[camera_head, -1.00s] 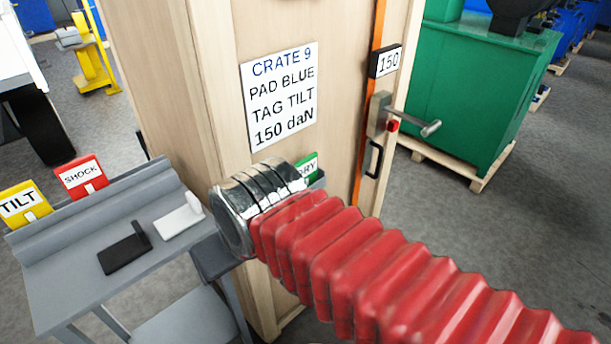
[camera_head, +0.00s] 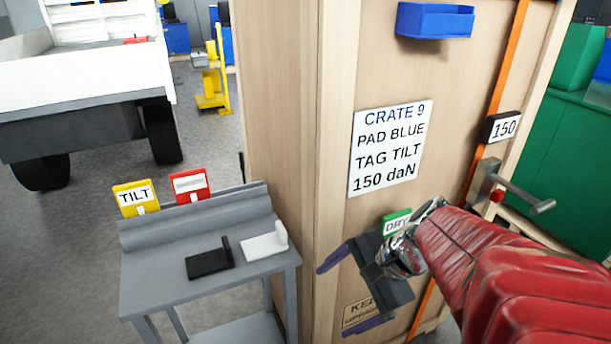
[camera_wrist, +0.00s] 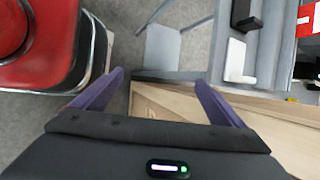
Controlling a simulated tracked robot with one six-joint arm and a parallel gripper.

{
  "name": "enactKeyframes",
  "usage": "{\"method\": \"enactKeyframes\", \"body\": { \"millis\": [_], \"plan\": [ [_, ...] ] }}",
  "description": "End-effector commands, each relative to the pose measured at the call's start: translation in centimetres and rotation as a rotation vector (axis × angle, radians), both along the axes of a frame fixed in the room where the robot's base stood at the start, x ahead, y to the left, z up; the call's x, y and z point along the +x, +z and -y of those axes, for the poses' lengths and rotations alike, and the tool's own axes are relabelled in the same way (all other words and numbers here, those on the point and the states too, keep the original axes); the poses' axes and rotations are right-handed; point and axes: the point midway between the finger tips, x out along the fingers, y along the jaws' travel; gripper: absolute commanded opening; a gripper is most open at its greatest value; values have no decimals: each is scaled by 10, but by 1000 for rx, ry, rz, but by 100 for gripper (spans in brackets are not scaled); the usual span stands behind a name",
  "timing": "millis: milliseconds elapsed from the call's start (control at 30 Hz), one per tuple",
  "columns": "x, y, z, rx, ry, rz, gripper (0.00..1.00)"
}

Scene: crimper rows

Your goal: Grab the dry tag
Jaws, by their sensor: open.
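The dry tag (camera_head: 395,222) is a green tag with a white label in front of the crate's face, just below the crate sign. My gripper's metal wrist hides its lower right part, and what holds it is hidden. My gripper (camera_head: 332,300) is just below and left of the tag, with its purple fingers apart and pointing left. It holds nothing. In the wrist view my gripper (camera_wrist: 159,78) has an empty gap, with floor and pale wood beyond; the dry tag is not seen there.
A grey stand (camera_head: 205,275) on the left carries a black piece (camera_head: 209,262) and a white piece (camera_head: 264,244). A yellow TILT tag (camera_head: 136,197) and a red tag (camera_head: 190,185) stand at its back. The tall wooden crate (camera_head: 300,120) has a lever (camera_head: 520,192) on its right.

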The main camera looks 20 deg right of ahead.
Motion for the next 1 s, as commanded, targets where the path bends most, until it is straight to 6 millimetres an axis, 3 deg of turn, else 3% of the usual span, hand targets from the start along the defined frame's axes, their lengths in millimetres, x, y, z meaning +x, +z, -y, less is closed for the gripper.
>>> {"method": "enactKeyframes", "body": {
  "millis": [267,467,700,800,1000],
  "plan": [
    [27,14,57,288,-461,49,92],
    [36,26,114,501,-779,111,92],
    [28,41,196,750,-1129,219,92],
    [21,45,221,823,-1224,258,92],
    [15,50,240,882,-1294,292,92]
  ]
}}
